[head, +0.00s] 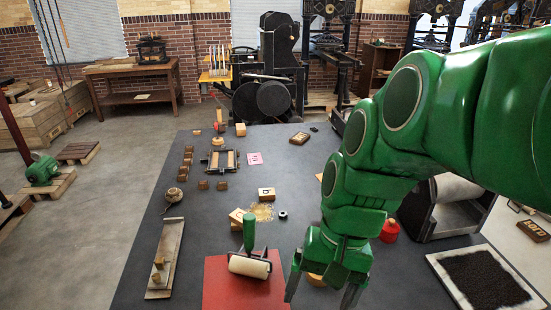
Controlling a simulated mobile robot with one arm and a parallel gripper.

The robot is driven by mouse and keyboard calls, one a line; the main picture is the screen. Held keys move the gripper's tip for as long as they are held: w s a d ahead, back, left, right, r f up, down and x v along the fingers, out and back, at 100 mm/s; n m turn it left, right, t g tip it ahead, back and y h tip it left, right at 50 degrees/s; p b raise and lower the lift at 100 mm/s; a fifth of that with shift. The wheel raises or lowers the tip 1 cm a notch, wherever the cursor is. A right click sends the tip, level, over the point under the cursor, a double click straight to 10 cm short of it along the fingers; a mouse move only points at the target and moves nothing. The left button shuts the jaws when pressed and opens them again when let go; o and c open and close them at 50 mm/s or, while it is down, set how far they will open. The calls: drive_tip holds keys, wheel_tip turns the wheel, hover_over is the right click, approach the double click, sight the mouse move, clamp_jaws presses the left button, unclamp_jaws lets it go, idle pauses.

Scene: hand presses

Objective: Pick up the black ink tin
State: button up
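My green gripper (320,299) is in the lower middle of the head view, pointing down over the dark table. Its two dark fingers stand apart, and I see nothing held between them. A small black round thing (283,214) lies on the table to the upper left of the gripper, apart from it. It may be the black ink tin, but it is too small to tell. A yellowish-tan thing (315,280) shows behind the fingers, mostly hidden by the gripper. A red round container (389,230) stands to the right, partly behind my arm.
A roller (250,266) with a green handle lies on a red slab (225,290), left of the gripper. A tray of black grains (485,280) is at right. The left-centre of the table (205,232) is clear.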

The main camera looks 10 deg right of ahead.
drive_tip(key=w+d+r+m+t+y, duration=0.1)
drive_tip(key=w+d+m+t+y, duration=0.15)
drive_tip(key=w+m+y, duration=0.75)
drive_tip(key=w+d+m+t+h, duration=0.2)
drive_tip(key=w+d+m+t, duration=0.6)
drive_tip(key=w+d+m, duration=0.7)
drive_tip(key=w+f, duration=0.1)
drive_tip(key=f, duration=0.5)
drive_tip(key=w+d+f+n, duration=0.1)
drive_tip(key=w+f, duration=0.1)
drive_tip(key=f, duration=0.4)
drive_tip(key=w+f+n, duration=0.1)
drive_tip(key=f, duration=0.5)
drive_tip(key=shift+w+d+f+h, duration=0.1)
drive_tip(key=shift+w+d+h, duration=0.05)
drive_tip(key=shift+w+h, duration=0.15)
drive_tip(key=shift+f, duration=0.4)
drive_tip(key=shift+x, duration=1.35)
drive_tip(key=shift+w+d+x, duration=0.15)
drive_tip(key=shift+x, duration=0.8)
drive_tip(key=shift+w+d+x, duration=0.15)
drive_tip(key=shift+x, duration=0.75)
drive_tip(key=shift+w+a+f, duration=0.35)
drive_tip(key=shift+w+a, duration=0.05)
drive_tip(key=shift+a, duration=0.1)
drive_tip(key=shift+c, duration=0.2)
drive_tip(key=c, duration=1.2)
